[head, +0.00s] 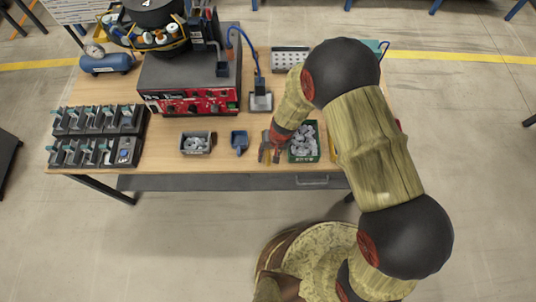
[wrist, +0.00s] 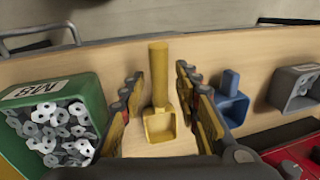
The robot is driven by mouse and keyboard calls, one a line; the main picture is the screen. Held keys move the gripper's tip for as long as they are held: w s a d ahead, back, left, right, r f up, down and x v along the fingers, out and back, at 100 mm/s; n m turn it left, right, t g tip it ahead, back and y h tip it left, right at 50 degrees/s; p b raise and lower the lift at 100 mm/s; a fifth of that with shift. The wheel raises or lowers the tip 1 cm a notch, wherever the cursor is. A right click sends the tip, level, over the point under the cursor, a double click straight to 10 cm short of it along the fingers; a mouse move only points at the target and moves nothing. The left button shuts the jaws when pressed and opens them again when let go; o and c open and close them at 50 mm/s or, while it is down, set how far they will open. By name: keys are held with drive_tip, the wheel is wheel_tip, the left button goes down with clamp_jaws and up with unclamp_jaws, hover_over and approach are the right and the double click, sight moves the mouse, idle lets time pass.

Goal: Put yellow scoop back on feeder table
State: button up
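The yellow scoop (wrist: 158,125) shows in the wrist view, between my fingers, with its handle pointing up the picture toward the table's edge. It appears to rest on the wooden feeder table (wrist: 214,48), though I cannot be sure of contact. My gripper (wrist: 160,76) is open, with one finger on each side of the scoop and visible gaps between. In the head view my gripper (head: 270,151) is low over the table's front part, between the blue scoop and the green bin. There the scoop is mostly hidden by my fingers.
A green bin (head: 292,158) of metal parts stands close to the right of my gripper in the head view. A blue scoop (head: 239,141) and a grey bin (head: 184,145) are to the left. A red-fronted feeder machine (head: 190,101) stands behind them.

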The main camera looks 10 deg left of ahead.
drive_tip(key=w+d+r+t+p, duration=0.1)
drive_tip(key=d+r, duration=0.4)
drive_tip(key=r, duration=0.7)
drive_tip(key=d+r+t, duration=0.1)
drive_tip(key=d+r, duration=0.3)
drive_tip(key=r, duration=0.8)
drive_tip(key=w+d+r+t+p, duration=0.1)
drive_tip(key=d+r, duration=0.4)
drive_tip(key=r, duration=0.7)
drive_tip(key=s+d+r+m+t+h, duration=0.2)
drive_tip(key=s+d+r+t, duration=0.1)
drive_tip(key=s+d+r, duration=1.1)
drive_tip(key=shift+d, duration=0.45)
drive_tip(key=shift+f, duration=0.1)
